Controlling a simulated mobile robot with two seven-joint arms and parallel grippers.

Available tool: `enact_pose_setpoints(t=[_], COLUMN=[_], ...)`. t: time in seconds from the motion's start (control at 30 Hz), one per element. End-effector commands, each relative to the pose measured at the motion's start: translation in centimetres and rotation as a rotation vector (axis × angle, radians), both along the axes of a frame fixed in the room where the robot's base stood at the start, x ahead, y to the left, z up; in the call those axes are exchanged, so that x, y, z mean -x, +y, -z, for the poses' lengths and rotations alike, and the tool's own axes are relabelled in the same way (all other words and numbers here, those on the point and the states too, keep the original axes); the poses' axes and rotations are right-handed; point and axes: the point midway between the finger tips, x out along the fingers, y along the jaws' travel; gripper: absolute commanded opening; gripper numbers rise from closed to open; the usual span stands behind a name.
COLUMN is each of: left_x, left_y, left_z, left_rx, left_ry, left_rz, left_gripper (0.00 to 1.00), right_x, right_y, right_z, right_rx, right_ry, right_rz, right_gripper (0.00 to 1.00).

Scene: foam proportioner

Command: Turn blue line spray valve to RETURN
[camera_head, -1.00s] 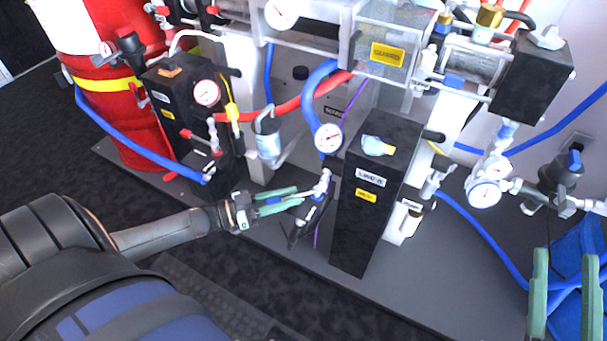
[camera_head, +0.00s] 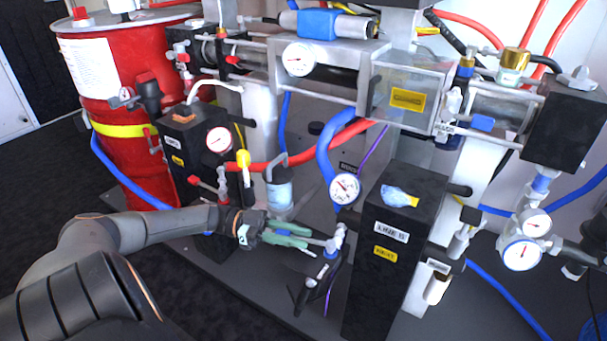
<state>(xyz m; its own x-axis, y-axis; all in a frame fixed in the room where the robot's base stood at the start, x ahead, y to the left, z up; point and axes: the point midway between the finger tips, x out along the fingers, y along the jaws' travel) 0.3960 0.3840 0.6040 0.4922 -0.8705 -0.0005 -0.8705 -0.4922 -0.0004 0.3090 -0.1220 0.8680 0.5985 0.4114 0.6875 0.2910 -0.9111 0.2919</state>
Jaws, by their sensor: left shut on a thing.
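The blue line spray valve (camera_head: 338,238) is a small silver fitting at the left side of the black block labelled LINE B (camera_head: 385,265), below a white round gauge (camera_head: 344,188). My left gripper (camera_head: 309,241) reaches in from the left with its green fingers pointing right at the valve. The fingers are shut on the valve's thin grey handle, which runs left from the fitting between them. The handle is partly hidden by the fingers, and I cannot read any RETURN mark. My right gripper is not in view.
A red drum (camera_head: 125,100) stands at the back left. A second black block (camera_head: 190,150) with a gauge is behind my left arm. Blue and red hoses cross behind.

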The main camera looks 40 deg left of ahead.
Motion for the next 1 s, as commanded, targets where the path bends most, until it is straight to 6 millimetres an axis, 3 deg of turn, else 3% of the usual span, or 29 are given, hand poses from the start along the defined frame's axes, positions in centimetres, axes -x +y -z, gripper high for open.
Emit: enact_pose_setpoints(t=[0.53,0.57,0.6,0.83,1.0], left_x=[0.16,0.16,0.15,0.15,0.14], left_y=[0.37,0.37,0.36,0.34,0.32], left_z=[0.04,0.04,0.04,0.03,0.02], left_rx=[0.000,0.000,0.000,0.000,0.000], left_ry=[0.001,0.001,0.001,0.001,0.000], left_rz=[0.019,0.019,0.019,0.019,0.019], left_gripper=[0.00,0.28,0.33,0.57,0.57], right_x=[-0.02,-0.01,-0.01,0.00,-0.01], right_y=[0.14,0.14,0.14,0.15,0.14], right_z=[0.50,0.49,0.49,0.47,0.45], right_rx=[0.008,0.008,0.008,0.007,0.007], right_ry=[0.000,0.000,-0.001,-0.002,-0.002], right_rz=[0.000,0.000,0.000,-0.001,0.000], right_gripper=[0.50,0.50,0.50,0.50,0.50])
